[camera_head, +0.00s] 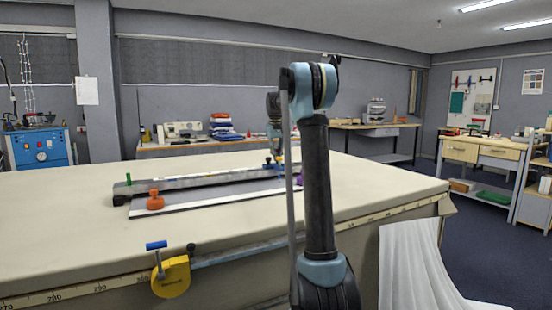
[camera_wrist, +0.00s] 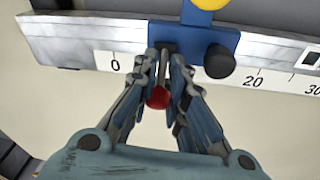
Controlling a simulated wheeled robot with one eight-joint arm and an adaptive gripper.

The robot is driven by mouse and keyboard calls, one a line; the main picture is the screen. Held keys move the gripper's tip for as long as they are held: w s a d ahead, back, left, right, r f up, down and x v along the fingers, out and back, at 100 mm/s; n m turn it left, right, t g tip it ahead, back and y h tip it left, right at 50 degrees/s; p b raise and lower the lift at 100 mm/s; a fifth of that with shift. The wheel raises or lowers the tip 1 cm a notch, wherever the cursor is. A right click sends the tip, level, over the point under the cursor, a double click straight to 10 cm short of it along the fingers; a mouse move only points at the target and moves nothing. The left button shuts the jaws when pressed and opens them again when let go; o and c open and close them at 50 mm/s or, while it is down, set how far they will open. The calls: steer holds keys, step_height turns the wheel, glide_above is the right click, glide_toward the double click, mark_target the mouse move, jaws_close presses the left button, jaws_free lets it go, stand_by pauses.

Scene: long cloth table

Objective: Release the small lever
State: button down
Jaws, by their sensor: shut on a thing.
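In the wrist view, the small lever, a short dark rod with a red ball end (camera_wrist: 158,97), sticks out from a blue block (camera_wrist: 190,39) on a ruled metal rail. My gripper (camera_wrist: 167,65) has its fingers on both sides of the lever and is shut on it; the red ball shows between the fingers. The fingertips reach up to the edge of the block. In the head view, my gripper (camera_head: 278,158) is at the far end of the long rail (camera_head: 205,181) on the table. The lever is too small to make out there.
In the wrist view, a black knob (camera_wrist: 220,61) sits on the block just right of the fingers, and a yellow round part (camera_wrist: 210,3) is above.

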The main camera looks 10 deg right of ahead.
steer(key=s+t, duration=0.1)
steer(key=t, duration=0.1)
steer(key=s+t+y, duration=0.1)
steer(key=t, duration=0.1)
steer(key=shift+d+r+t, duration=0.1)
steer(key=shift+d+t, duration=0.2)
steer(key=shift+d, duration=0.05)
steer(key=shift+s+d+t+y, duration=0.1)
steer(key=shift+s+t+y, duration=0.15)
steer(key=shift+t, duration=0.35)
steer(key=shift+s+t+y, duration=0.15)
steer(key=shift+t+y, duration=0.2)
steer(key=shift+t, duration=0.25)
steer(key=c, duration=1.6)
jaws_free()
steer(key=v, duration=1.1)
steer(key=shift+s+r, duration=0.2)
steer(key=shift+s, duration=0.2)
